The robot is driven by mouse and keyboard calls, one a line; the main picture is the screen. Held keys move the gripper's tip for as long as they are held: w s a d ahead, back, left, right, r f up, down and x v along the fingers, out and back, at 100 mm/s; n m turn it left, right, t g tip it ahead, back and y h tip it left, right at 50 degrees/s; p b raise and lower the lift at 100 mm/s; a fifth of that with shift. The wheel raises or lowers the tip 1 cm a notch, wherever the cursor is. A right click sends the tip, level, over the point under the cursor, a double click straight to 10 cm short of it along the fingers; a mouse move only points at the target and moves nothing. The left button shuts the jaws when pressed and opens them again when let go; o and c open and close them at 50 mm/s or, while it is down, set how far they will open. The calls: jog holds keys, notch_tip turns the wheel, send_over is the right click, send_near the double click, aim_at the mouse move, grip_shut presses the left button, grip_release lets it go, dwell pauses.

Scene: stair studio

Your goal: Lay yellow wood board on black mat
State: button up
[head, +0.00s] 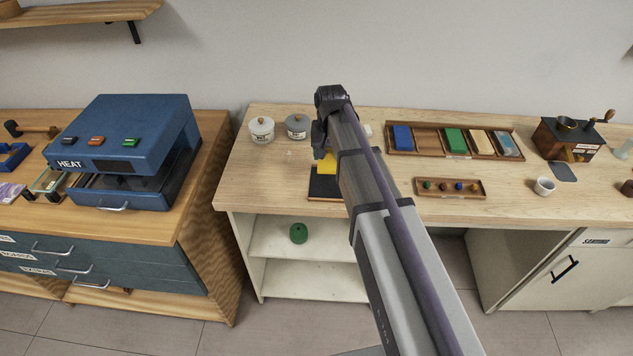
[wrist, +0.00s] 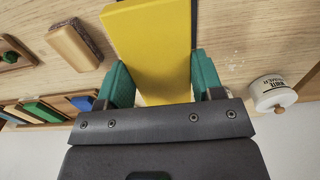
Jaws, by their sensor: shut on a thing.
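The yellow wood board (wrist: 150,45) is between the green fingers of my gripper (wrist: 163,78) in the wrist view, and they are shut on it. In the head view, a bit of the yellow board (head: 327,165) shows at the far edge of the black mat (head: 325,188). My arm hides part of both. The mat lies flat on the light wood counter. A dark strip beside the board in the wrist view (wrist: 195,12) looks like the mat. I cannot tell whether the board touches the mat.
Two lidded pots (head: 262,130) stand left of my gripper. A wooden tray (head: 455,155) with coloured blocks and a small peg tray (head: 450,197) lie to the right. A brush-like block (wrist: 75,45) shows in the wrist view. The counter left of the mat is clear.

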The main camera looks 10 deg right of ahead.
aim_at(328, 183)
notch_tip(328, 183, down, 10)
jog(key=b, duration=0.9)
jog(key=shift+r, duration=0.25)
jog(key=shift+f, duration=0.15)
jog(key=o, duration=0.9)
